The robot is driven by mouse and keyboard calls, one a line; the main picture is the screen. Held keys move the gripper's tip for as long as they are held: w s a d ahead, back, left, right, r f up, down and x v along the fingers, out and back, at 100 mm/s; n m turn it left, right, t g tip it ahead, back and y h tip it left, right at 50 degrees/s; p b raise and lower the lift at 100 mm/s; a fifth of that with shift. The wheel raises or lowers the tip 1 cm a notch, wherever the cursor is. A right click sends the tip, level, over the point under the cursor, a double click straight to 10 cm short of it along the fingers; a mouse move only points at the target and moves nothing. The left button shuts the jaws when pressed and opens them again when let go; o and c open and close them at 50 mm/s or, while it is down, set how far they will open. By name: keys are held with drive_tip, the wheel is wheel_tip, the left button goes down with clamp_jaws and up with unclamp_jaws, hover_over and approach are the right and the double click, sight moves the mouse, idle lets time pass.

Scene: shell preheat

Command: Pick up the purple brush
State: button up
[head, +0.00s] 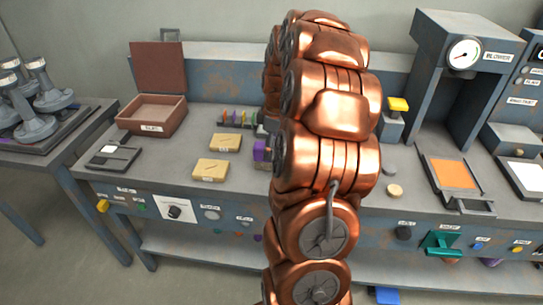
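A purple block-like piece (260,151) stands on the bench just left of my copper arm, which hides its right side. I cannot tell whether it is the purple brush. Behind it a low dark rack (235,124) holds several small upright coloured pieces, too small to identify, and its right end is close to my arm. My arm rises through the middle of the picture and covers part of the bench. My gripper cannot be made out; it seems hidden behind the arm links.
Two yellow plates (211,169) lie left of the purple piece. An open brown box (160,113) stands at the back left. A grey blower with a gauge (463,54) stands at the right. A round tan disc (395,191) lies right of my arm.

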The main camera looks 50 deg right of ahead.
drive_tip(key=shift+f+p, duration=0.5)
drive_tip(key=shift+f, duration=1.9)
drive_tip(key=shift+c, duration=0.4)
drive_tip(key=c, duration=1.3)
drive_tip(key=shift+r, duration=0.1)
drive_tip(key=shift+d+r+b, duration=0.1)
drive_tip(key=shift+r+b, duration=0.4)
drive_tip(key=shift+r, duration=1.05)
drive_tip(key=shift+s+r, duration=0.15)
drive_tip(key=shift+r, duration=0.05)
drive_tip(key=s+a+b, duration=0.1)
drive_tip(key=s+a, duration=0.2)
drive_tip(key=s, duration=0.4)
drive_tip(key=s+a+r+b, duration=0.1)
drive_tip(key=s+a, duration=0.3)
drive_tip(key=s, duration=0.2)
drive_tip(key=shift+s+a+r+b, duration=0.2)
drive_tip(key=shift+s+a+b, duration=0.1)
drive_tip(key=shift+s+b, duration=0.1)
